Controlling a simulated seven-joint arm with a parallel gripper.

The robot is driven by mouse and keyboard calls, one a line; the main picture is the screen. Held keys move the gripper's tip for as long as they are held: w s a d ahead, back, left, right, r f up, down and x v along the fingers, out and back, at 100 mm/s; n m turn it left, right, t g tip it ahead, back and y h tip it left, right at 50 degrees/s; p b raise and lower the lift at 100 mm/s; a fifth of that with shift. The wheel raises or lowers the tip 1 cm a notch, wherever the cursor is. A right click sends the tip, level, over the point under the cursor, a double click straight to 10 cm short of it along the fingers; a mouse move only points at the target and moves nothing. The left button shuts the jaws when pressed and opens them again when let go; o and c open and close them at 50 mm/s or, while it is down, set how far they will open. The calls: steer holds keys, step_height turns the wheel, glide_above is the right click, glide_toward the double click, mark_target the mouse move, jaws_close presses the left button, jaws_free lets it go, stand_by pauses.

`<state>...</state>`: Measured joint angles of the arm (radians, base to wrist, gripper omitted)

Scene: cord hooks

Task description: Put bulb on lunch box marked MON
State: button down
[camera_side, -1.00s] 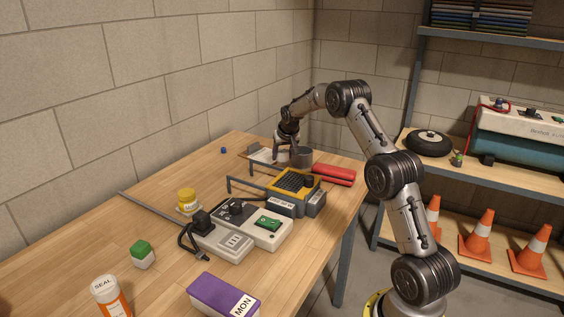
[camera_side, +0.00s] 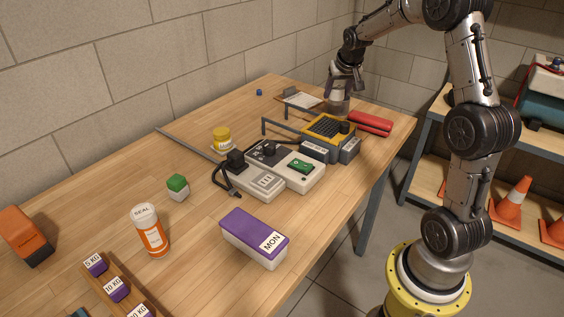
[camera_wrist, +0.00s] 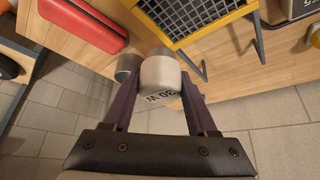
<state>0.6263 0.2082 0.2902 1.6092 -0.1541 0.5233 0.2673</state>
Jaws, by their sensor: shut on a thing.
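The lunch box (camera_side: 250,238) has a purple lid and a pale body, with a white MON label at its right end. It sits near the table's front edge in the side view, and its lid is bare. My gripper (camera_side: 344,92) is at the far end of the table, well away from it. In the wrist view my gripper (camera_wrist: 161,86) is shut on a pale, rounded bulb (camera_wrist: 160,75) marked "30 W". The fingers stand on either side of it. In the side view the bulb cannot be told apart from the fingers and the grey cup behind.
A grey cup (camera_side: 338,107) stands by my gripper. A yellow-grey rack (camera_side: 325,130), a red case (camera_side: 369,124) and grey devices with a cord (camera_side: 282,170) lie between. An orange pill bottle (camera_side: 151,233) and a green-topped block (camera_side: 177,187) stand left of the lunch box.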

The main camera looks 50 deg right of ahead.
steer(key=s+a+r+n+t+y, duration=0.1)
steer(key=s+a+r+n+y, duration=0.15)
steer(key=a, duration=1.05)
steer(key=s+a+r+n+t+y, duration=0.1)
steer(key=a+r+n, duration=0.3)
steer(key=a, duration=1)
steer(key=s+a+n+y, duration=0.3)
steer(key=s+a+n, duration=0.4)
steer(key=s+a, duration=0.8)
glide_toward(242, 228)
steer(key=w, duration=0.2)
steer(key=shift+w+a+f+g, duration=0.2)
steer(key=shift+w+a+g, duration=0.05)
steer(key=shift+a+g, duration=0.1)
steer(key=shift+w+f, duration=0.1)
steer(key=shift+f, duration=0.15)
steer(key=shift+w+a+f, duration=0.1)
steer(key=shift+w+f, duration=0.1)
steer(key=shift+f, duration=1.45)
steer(key=shift+f, duration=0.1)
